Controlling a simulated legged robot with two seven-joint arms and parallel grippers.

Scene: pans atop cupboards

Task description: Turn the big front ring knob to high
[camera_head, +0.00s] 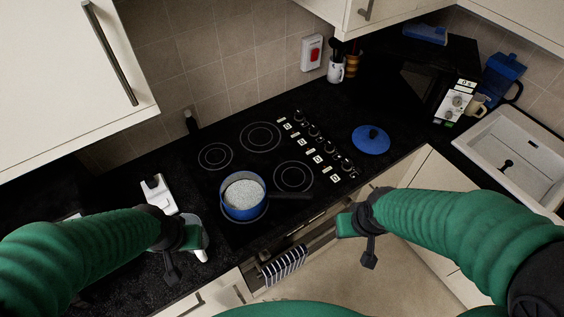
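The black cooktop (228,178) is set in the dark counter. A line of black knobs with white labels (314,145) runs along its right side. The frontmost knob (347,169) is nearest the counter's front edge; its setting is too small to read. A blue pan (245,208) with pale grainy contents stands on the front left ring, its dark handle pointing right. My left gripper (186,247) is over the counter left of the pan. My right gripper (358,240) is in front of the counter, below and apart from the knobs. The finger gaps are not clear.
A blue lid (371,139) lies on the counter right of the knobs. A white object (159,192) lies left of the pan. A striped towel (285,265) hangs at the oven front.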

